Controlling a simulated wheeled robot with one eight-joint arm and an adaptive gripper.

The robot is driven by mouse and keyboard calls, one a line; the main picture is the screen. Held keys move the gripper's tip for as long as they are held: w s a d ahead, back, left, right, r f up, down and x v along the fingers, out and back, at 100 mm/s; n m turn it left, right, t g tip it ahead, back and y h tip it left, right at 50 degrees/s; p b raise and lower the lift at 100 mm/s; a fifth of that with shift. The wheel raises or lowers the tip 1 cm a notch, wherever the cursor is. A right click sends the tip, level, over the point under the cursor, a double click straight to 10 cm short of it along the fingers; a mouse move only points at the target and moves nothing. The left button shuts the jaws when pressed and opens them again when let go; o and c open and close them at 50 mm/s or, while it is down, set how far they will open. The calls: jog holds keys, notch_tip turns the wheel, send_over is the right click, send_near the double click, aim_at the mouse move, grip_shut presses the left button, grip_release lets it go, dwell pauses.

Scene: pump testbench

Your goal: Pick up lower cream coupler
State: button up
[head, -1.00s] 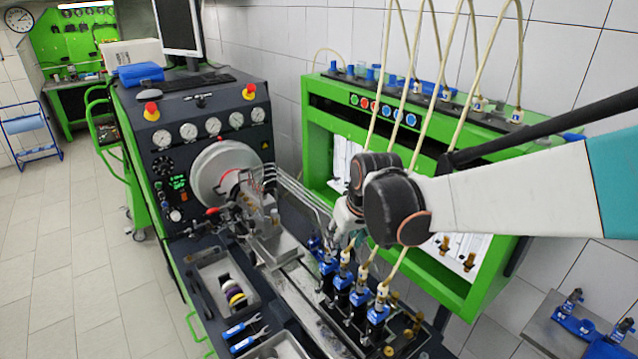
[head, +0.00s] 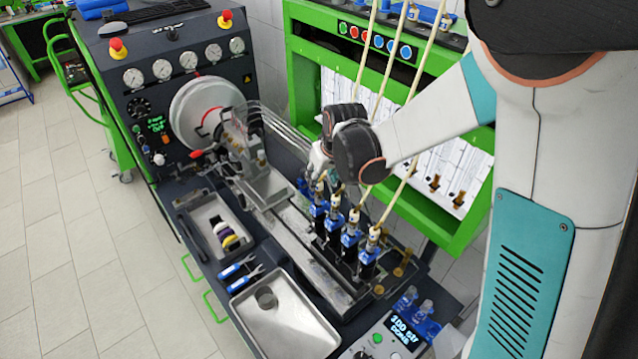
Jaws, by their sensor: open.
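Several cream couplers sit at the lower ends of the cream hoses, on top of a row of blue-and-black injectors (head: 349,238). The nearest coupler (head: 374,236) stands at the right end of the row, with others (head: 353,217) and (head: 335,202) behind it. The farthest coupler (head: 319,188) is at the back left of the row, partly hidden by my gripper. My gripper (head: 318,174) is open and points down, just above or around that farthest coupler; I cannot tell if it touches it.
Cream hoses (head: 412,90) rise in front of the green cabinet (head: 300,60). A metal tray (head: 285,325), blue-handled tools (head: 240,275) and a parts bin (head: 213,222) lie left of the injectors. Metal pipes (head: 285,135) run close behind my gripper.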

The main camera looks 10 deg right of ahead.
aim_at(320, 183)
jog(key=shift+p+x, duration=0.75)
jog(key=shift+x, duration=1.95)
jog(key=shift+s+a, duration=0.1)
grip_shut()
